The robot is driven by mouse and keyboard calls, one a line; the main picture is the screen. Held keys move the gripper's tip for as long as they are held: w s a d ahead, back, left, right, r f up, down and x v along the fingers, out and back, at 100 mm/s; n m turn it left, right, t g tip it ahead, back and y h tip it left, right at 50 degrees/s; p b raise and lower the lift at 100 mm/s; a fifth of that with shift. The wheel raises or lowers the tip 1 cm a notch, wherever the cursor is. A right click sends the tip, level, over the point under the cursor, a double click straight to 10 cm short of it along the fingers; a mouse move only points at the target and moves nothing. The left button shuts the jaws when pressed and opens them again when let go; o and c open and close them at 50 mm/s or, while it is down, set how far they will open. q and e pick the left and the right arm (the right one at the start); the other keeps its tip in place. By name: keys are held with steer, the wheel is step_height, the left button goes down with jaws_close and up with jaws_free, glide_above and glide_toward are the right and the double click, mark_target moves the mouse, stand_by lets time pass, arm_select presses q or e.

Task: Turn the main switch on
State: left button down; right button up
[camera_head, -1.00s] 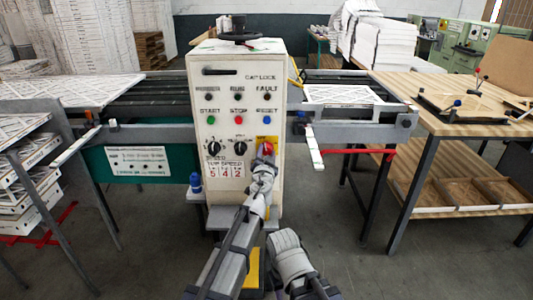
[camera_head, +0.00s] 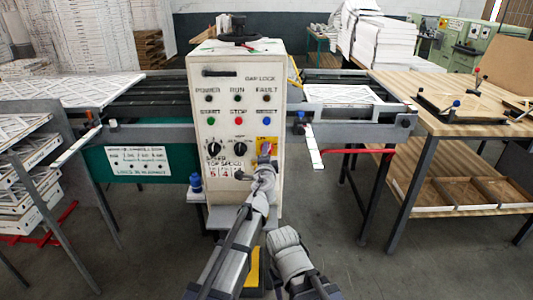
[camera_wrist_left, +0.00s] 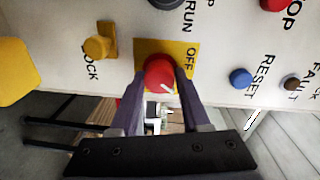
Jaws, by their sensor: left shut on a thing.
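The main switch is a red rotary knob (camera_wrist_left: 159,74) with a white pointer mark, on a yellow plate (camera_wrist_left: 188,50) lettered OFF. In the head view the yellow plate (camera_head: 267,141) sits at the lower right of the white control cabinet's front, with the red knob partly hidden by my gripper. My left gripper (camera_head: 264,160) reaches up to it from below. In the left wrist view its two dark fingers are shut on the knob, one on each side. The white pointer slants toward the lower right of that view. My right gripper is not in view.
The white cabinet (camera_head: 228,110) carries lamps, green, red and blue buttons (camera_head: 267,121), and two black knobs (camera_head: 239,148). A yellow key-like knob (camera_wrist_left: 98,46) is near the switch. A wooden workbench (camera_head: 455,118) stands right. Filter racks stand left.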

arm_select(q)
steer(key=shift+w+d+m+y, duration=0.1)
steer(key=shift+m+y, duration=0.05)
steer(key=shift+m, duration=1.55)
steer(key=shift+w+m+y, duration=0.1)
steer(key=shift+m+y, duration=0.05)
steer(key=shift+m, duration=1.55)
steer(key=shift+c, duration=1.9)
jaws_free()
steer(key=shift+s, duration=0.1)
steer(key=shift+s, duration=0.1)
